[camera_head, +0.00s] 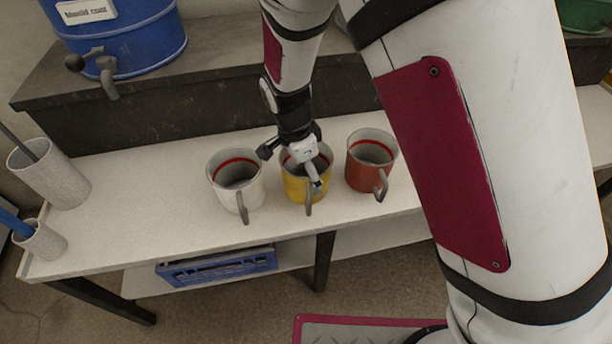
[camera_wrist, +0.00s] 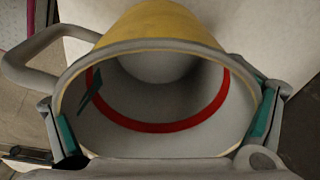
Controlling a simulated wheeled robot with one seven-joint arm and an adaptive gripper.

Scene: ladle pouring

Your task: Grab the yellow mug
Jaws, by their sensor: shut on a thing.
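The yellow mug (camera_head: 303,190) stands upright on the white table between a white mug and a red mug. Its grey handle points to the front. My gripper (camera_head: 303,165) is over its top, and the gripper's body hides part of the rim. In the wrist view the yellow mug (camera_wrist: 165,22) fills the middle, with a red ring inside and its handle at the left. The teal finger pads of my gripper (camera_wrist: 165,125) press against opposite sides of its rim, so the gripper is shut on the mug. The mug looks empty inside.
A white mug (camera_head: 236,180) is close on the left and a red mug (camera_head: 370,163) close on the right. The white table (camera_head: 140,205) has free room further left, before two pale holders (camera_head: 50,175). A blue barrel with a tap (camera_head: 125,40) stands on the dark ledge behind.

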